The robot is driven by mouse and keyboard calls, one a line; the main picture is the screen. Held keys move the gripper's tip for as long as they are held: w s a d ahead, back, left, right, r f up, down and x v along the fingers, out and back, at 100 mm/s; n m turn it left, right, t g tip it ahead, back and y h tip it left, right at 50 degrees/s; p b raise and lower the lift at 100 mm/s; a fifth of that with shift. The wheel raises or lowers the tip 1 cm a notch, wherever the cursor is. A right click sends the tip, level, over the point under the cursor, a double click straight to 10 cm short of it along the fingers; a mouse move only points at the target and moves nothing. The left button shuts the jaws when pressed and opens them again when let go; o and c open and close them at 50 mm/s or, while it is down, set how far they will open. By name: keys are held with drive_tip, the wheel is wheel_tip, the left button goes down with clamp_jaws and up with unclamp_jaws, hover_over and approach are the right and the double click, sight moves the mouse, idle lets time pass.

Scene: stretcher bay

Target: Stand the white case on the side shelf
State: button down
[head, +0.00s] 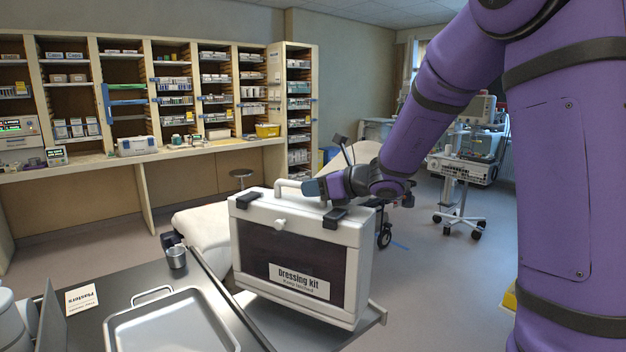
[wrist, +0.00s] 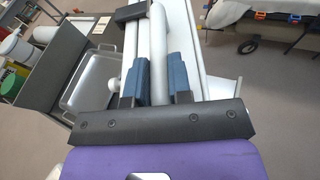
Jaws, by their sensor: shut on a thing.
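The white case (head: 345,255) has a dark front panel with a "Dressing Kit" label, two black latches and a white handle on top. It is upright, slightly turned. My gripper (head: 316,188) is shut on its handle; in the wrist view the blue finger pads (wrist: 160,80) sit on either side of the handle (wrist: 158,40). The case is over the grey side shelf (head: 371,318) at the trolley's right. The case hides much of the shelf, and I cannot tell whether its base touches it.
The trolley top holds a metal tray (head: 165,326), a metal cup (head: 177,257) and a "Plasters" card (head: 82,299). A stretcher (head: 205,228) is behind the case. A wheeled monitor stand (head: 458,172) is at the right. Open floor lies right of the shelf.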

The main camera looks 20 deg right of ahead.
sight(313, 204)
drive_tip(key=shift+f, duration=2.05)
drive_tip(key=c, duration=1)
unclamp_jaws()
drive_tip(key=shift+o, duration=0.2)
drive_tip(key=shift+f, duration=0.15)
drive_tip(key=v, duration=1.1)
drive_tip(key=s+a+r+n+g+h, duration=0.1)
drive_tip(key=s+a+r+n+g, duration=0.2)
drive_tip(key=s+n, duration=0.45)
drive_tip(key=s+a+r+n+g+h, duration=0.1)
drive_tip(key=s+a+n+g, duration=0.35)
drive_tip(key=s+n, duration=0.3)
drive_tip(key=s+d+n+t+h, duration=0.1)
drive_tip(key=s+d+n+h, duration=0.3)
drive_tip(key=s+n+h, duration=0.3)
drive_tip(key=s+r+n, duration=0.1)
drive_tip(key=s+n, duration=0.4)
drive_tip(key=n, duration=0.1)
drive_tip(key=shift+s+t+h, duration=0.3)
drive_tip(key=shift+t+h, duration=0.05)
drive_tip(key=shift+h, duration=0.05)
